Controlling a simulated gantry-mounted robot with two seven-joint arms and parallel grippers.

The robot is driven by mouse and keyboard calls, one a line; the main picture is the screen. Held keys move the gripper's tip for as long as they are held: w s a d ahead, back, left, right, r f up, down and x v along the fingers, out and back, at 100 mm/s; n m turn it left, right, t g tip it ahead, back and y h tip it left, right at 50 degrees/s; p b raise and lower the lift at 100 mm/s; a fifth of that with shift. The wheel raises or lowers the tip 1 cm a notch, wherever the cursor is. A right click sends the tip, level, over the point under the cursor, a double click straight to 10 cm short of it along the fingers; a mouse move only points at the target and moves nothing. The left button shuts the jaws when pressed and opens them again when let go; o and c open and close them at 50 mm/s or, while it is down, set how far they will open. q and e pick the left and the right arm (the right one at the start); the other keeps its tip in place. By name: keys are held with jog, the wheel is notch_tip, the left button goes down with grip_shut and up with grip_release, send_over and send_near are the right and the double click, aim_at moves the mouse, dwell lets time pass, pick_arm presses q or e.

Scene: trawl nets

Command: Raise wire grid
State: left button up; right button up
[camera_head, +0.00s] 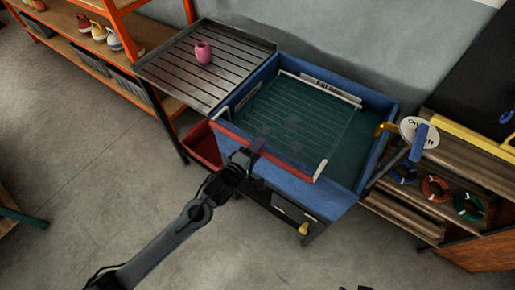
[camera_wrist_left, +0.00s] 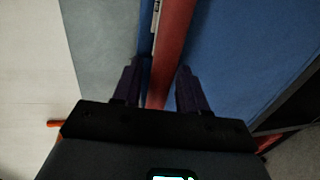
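The wire grid (camera_head: 300,112) has pale thin wires and lies in the blue tub (camera_head: 335,205), over dark green water or floor. A red bar (camera_head: 233,136) runs along its near edge, with white ends.
A slatted metal drainboard (camera_head: 165,65) with a pink vase-like object (camera_head: 203,52) adjoins the tub at left. A red bin (camera_head: 203,146) is below it. At right, a round white sign (camera_head: 420,133) and a shelf with coloured rings (camera_head: 436,188) stand close. The front floor is clear.

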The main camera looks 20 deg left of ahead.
pick_arm(q)
grip_shut()
jog(key=shift+r, duration=0.15)
